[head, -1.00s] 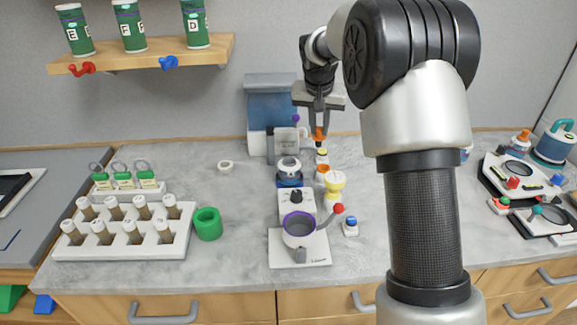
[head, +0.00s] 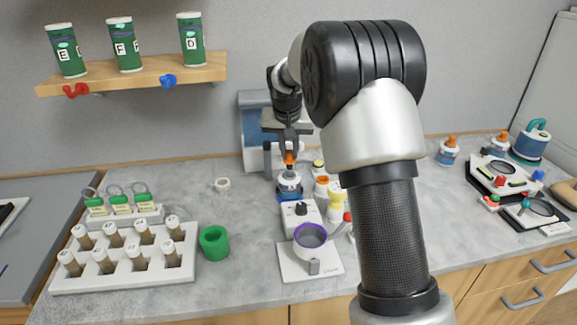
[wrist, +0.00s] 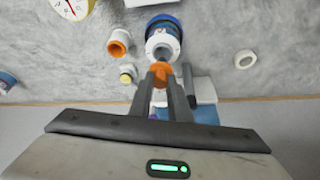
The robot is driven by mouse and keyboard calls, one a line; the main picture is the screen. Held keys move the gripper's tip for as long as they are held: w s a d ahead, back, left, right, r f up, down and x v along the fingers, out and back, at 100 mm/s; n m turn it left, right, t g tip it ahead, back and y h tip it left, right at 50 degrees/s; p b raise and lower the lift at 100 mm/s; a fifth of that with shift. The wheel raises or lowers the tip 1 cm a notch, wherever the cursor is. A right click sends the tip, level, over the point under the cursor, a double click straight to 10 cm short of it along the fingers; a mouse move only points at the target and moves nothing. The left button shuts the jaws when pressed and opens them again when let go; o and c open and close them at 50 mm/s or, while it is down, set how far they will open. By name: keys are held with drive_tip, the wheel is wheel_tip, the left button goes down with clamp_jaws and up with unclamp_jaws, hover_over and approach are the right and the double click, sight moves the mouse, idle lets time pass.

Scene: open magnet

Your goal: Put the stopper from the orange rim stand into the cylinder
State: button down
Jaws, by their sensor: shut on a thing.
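My gripper (head: 290,152) is shut on the orange stopper (head: 290,160). The stopper also shows between the fingertips in the wrist view (wrist: 160,71). A white and blue cylinder (head: 289,186) stands on the counter directly below the stopper in the head view. In the wrist view the cylinder (wrist: 163,36) has a pale top close to the stopper. I cannot tell whether the stopper touches it. The orange rim stand (head: 322,181) is just right of the cylinder. In the wrist view the stand (wrist: 119,41) is left of the cylinder, and its top looks empty.
A yellow-topped item (head: 318,166) and a yellow and white item (head: 337,199) stand close right of the cylinder. A white device with a purple-rimmed cup (head: 310,236) is in front. A vial rack (head: 125,265) and green ring (head: 214,242) are left. A grey-blue machine stands behind.

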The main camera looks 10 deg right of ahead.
sight(289, 161)
drive_tip(key=shift+f, duration=2.25)
drive_tip(key=shift+f, duration=0.2)
drive_tip(key=c, duration=1.7)
unclamp_jaws()
drive_tip(key=shift+o, duration=0.2)
